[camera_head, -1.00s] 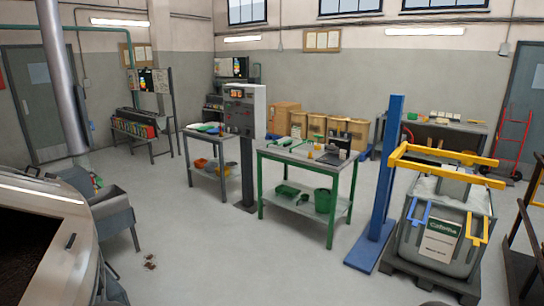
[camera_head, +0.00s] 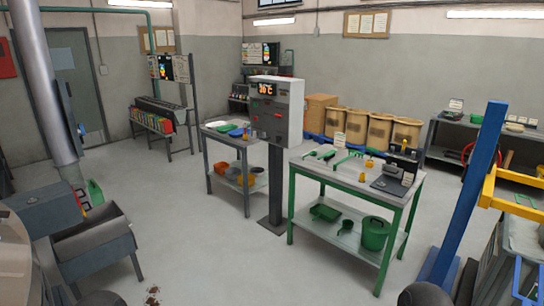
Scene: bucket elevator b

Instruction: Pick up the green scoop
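A green-framed table (camera_head: 345,182) stands right of centre. On its top lie small green hand tools (camera_head: 327,155), one of which may be a scoop; they are too small to tell apart. On its lower shelf, a small green scoop-like item with a handle (camera_head: 346,227) sits between a green tray (camera_head: 325,212) and a green bucket (camera_head: 375,233). Another green object (camera_head: 95,192) shows behind the grey hopper at left. Neither gripper can be made out. Dark rounded shapes at the bottom edge are probably parts of my arms.
A control post with a display (camera_head: 275,110) stands left of the green table. A grey side table (camera_head: 222,140) holds coloured bowls below. A blue column (camera_head: 470,200) with yellow bars is at right, a grey hopper (camera_head: 95,240) at left.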

